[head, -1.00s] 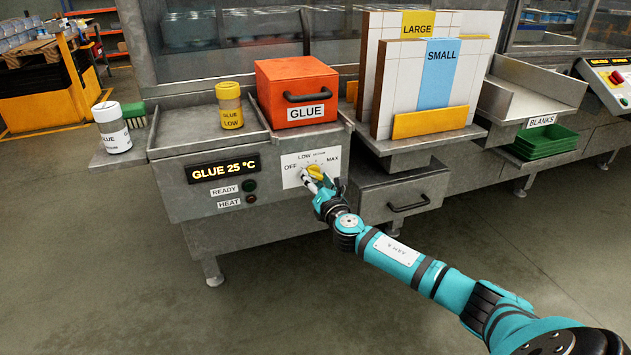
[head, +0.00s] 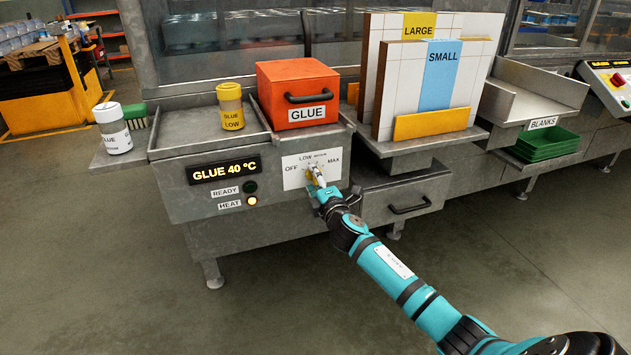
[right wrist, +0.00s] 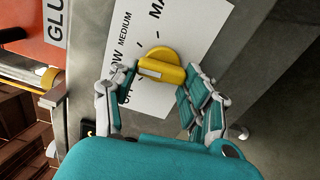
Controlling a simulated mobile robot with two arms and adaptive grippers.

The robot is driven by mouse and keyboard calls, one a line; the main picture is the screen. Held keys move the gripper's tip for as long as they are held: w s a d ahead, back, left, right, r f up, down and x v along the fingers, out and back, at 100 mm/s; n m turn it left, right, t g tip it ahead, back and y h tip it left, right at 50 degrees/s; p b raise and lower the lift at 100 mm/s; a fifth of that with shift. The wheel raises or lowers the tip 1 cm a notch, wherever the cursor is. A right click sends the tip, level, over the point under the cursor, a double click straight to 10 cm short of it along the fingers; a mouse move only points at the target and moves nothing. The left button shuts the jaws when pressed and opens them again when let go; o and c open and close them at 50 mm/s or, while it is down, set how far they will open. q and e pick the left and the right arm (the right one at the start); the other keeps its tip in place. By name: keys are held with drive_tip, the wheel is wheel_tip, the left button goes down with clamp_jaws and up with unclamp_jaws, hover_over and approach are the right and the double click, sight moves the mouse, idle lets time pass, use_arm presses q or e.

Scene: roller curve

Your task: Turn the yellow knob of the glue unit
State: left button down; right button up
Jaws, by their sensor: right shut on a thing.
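The yellow knob (head: 311,172) sits on a white dial plate marked OFF, LOW, MEDIUM and MAX, on the front of the glue unit (head: 190,200). In the right wrist view the knob (right wrist: 160,64) has a white mark on its grip, at the end towards LOW. My right gripper (head: 316,181) is shut on the knob, with a finger on either side in the right wrist view (right wrist: 157,88). The display (head: 225,170) reads GLUE 40 °C. The HEAT lamp (head: 252,201) glows; the READY lamp (head: 250,187) is dark. My left gripper is out of view.
An orange GLUE box (head: 298,92) and a yellow-lidded GLUE LOW bottle (head: 230,107) stand on the unit. A white-lidded bottle (head: 113,130) stands on the left shelf. A drawer (head: 405,195) is right of the dial. The floor in front is clear.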

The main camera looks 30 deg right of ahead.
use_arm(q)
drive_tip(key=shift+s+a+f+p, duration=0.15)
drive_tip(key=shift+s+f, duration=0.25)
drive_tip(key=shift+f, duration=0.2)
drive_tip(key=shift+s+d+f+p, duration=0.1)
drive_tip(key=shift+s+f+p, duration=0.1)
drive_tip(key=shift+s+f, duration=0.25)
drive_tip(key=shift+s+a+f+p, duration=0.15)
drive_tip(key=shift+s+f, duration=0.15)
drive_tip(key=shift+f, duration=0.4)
use_arm(e)
drive_tip(key=shift+r+m, duration=0.1)
drive_tip(key=shift+m, duration=2.6)
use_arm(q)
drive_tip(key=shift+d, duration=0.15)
use_arm(e)
drive_tip(key=o, duration=1.2)
drive_tip(key=shift+c, duration=0.2)
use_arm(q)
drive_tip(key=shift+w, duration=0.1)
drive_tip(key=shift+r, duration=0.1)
use_arm(e)
drive_tip(key=v, duration=1.2)
